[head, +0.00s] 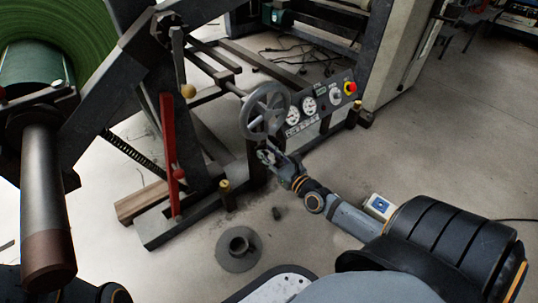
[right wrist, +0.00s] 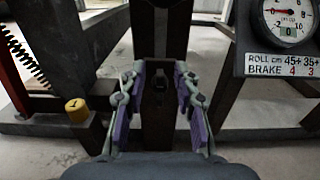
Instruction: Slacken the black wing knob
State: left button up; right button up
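A small black part that looks like the wing knob (right wrist: 159,86) sits on the front of a dark upright post (right wrist: 157,128) in the right wrist view. Its exact shape is hard to make out against the dark post. My right gripper (right wrist: 160,72) is open, with one finger on each side of the knob and a visible gap on both sides. In the head view the right gripper (head: 266,154) is at the post, just below the grey handwheel, and the knob cannot be made out there. My left gripper is out of view.
The grey handwheel (head: 265,110) is right above the right gripper. A gauge panel (head: 308,112) with a red button stands to the right. A red lever (head: 171,150) and a yellow-topped peg (right wrist: 77,108) are to the left. A grey flanged piece (head: 239,250) lies on the floor.

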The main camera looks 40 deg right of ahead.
grip_shut()
jog(key=shift+n, duration=0.3)
